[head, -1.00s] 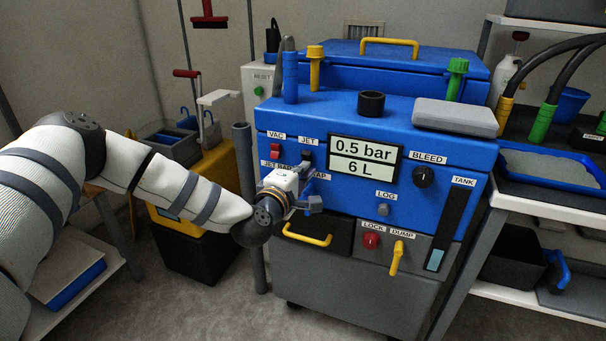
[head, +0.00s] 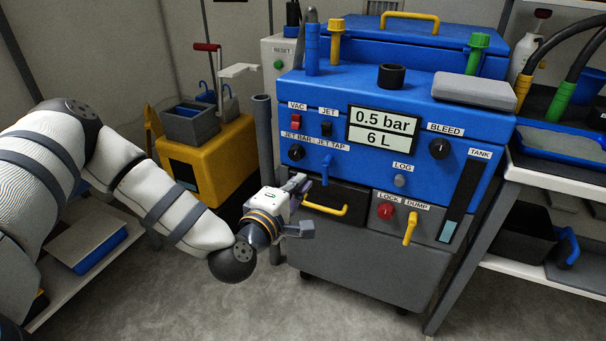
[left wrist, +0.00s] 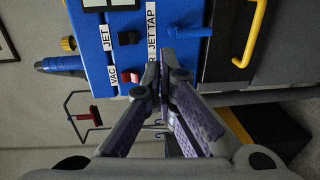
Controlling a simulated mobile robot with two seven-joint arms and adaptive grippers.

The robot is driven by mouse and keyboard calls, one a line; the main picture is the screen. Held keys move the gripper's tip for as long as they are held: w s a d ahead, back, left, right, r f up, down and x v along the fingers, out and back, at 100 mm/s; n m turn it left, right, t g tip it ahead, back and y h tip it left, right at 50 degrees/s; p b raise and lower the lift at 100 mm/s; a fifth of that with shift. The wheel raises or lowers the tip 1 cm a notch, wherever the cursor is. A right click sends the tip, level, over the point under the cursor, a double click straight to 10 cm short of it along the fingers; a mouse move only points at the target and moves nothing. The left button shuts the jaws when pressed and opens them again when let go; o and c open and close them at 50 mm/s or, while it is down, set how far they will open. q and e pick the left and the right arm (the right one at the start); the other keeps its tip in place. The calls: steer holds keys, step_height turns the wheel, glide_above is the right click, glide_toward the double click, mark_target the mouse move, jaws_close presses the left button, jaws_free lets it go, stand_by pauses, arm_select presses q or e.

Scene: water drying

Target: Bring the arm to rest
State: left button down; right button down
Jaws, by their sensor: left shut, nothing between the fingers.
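My left gripper (head: 304,202) is in front of the blue machine (head: 440,120), at the height of its drawer and below the JET TAP label. In the left wrist view its fingers (left wrist: 164,75) come together at the tips with nothing between them. The blue jet tap lever (head: 326,170) hangs just above and right of the gripper in the head view. It also shows just beyond the fingertips in the left wrist view (left wrist: 190,32). Whether the fingers touch the panel cannot be told, but no contact shows. My right gripper is not in view.
The black drawer with its yellow handle (head: 325,208) is close to the right of the gripper. A red lock button (head: 386,212) and yellow dump lever (head: 409,229) are further right. A yellow cart (head: 212,165) stands behind my arm. The floor (head: 290,315) below is clear.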

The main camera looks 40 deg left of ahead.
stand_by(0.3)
